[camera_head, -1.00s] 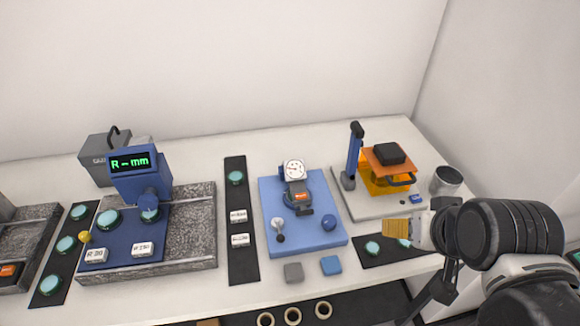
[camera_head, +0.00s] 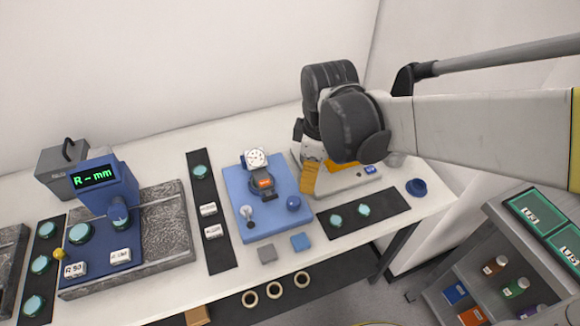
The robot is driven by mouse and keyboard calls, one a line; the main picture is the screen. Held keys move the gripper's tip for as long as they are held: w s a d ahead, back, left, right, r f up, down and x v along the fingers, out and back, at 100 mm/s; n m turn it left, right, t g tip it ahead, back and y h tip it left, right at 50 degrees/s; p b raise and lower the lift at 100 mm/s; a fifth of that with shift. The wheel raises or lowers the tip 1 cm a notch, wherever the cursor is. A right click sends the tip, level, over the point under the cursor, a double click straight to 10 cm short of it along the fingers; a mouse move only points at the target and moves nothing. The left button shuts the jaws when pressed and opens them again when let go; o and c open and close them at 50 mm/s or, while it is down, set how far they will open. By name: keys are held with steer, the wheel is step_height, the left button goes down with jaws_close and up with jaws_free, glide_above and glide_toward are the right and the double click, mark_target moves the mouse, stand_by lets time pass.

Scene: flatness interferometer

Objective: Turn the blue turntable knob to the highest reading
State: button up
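A round blue knob (camera_head: 293,203) sits at the right front of the blue baseplate (camera_head: 273,223). A white-faced dial gauge (camera_head: 256,158) stands at the back of this plate, above a grey round part; its needle is too small to read. A lever with a pale ball (camera_head: 248,211) is at the plate's left front. My gripper (camera_head: 308,179) is beyond the knob and slightly right, over the neighbouring station, apart from the knob. A tan striped piece shows at its end. My wrist and forearm hide most of the gripper, so its opening is unclear.
Right of the plate, a black strip (camera_head: 390,222) holds teal discs, and a dark blue round piece (camera_head: 416,187) lies near the edge. Grey (camera_head: 267,254) and blue (camera_head: 301,242) blocks lie in front. A blue display instrument (camera_head: 108,186) stands left. My arm covers the orange station.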

mark_target(294, 201)
steer(key=a+f+n, duration=0.1)
steer(key=f, duration=0.3)
steer(key=w+a+f+n+g+b, duration=0.1)
steer(key=f, duration=0.4)
steer(key=a+f+n+b, duration=0.1)
steer(key=f+n, duration=0.1)
steer(key=f, duration=0.2)
steer(key=shift+w+a+f+g, duration=0.3)
steer(key=shift+w+f, duration=0.05)
jaws_close()
